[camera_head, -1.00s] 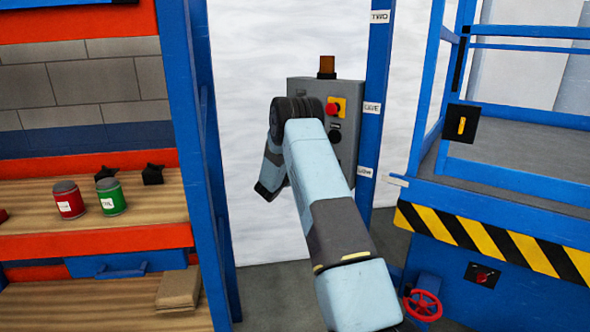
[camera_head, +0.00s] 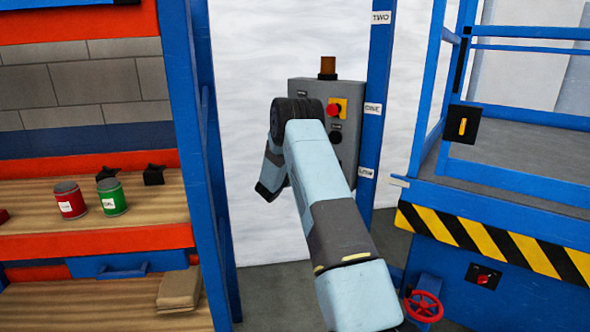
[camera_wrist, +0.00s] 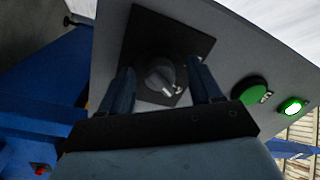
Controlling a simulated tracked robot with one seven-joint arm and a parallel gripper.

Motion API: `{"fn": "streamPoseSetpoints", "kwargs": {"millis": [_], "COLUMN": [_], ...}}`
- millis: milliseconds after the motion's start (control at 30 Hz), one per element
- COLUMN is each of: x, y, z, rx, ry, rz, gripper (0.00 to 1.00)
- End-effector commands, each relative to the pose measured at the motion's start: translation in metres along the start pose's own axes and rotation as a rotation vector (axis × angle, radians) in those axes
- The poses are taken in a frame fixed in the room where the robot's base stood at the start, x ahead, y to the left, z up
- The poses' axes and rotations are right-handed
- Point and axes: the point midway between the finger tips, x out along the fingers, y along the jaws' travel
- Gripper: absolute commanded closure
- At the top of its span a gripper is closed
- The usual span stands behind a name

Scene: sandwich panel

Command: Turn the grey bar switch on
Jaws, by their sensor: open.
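The grey bar switch (camera_wrist: 160,80) is a round knob with a raised bar, set on a black square plate (camera_wrist: 172,32) on a grey panel. The bar lies slanted in the wrist view. My gripper (camera_wrist: 162,84) is open, with one finger on each side of the knob. I cannot tell whether either finger touches it.
A green button (camera_wrist: 252,92) and a lit green lamp (camera_wrist: 292,107) sit right of the switch in the wrist view. A red button (camera_head: 333,110) on yellow and an amber beacon (camera_head: 327,67) are on the box. A blue post (camera_head: 375,100) stands close on its right.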

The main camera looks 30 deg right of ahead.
Motion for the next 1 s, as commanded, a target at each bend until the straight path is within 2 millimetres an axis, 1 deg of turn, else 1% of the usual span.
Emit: {"fn": "streamPoseSetpoints", "kwargs": {"millis": [167, 267, 700, 800, 1000], "x": [-0.005, -0.016, -0.100, -0.115, -0.133], "y": [0.001, 0.001, 0.000, 0.000, 0.000], "z": [0.000, 0.001, 0.003, 0.003, 0.003], "rx": [-0.001, -0.002, -0.002, -0.002, -0.001], "ry": [-0.001, -0.002, -0.002, -0.003, -0.001], "rz": [0.001, 0.002, 0.000, 0.000, 0.000], "gripper": [0.36, 0.36, 0.36, 0.36, 0.36]}}
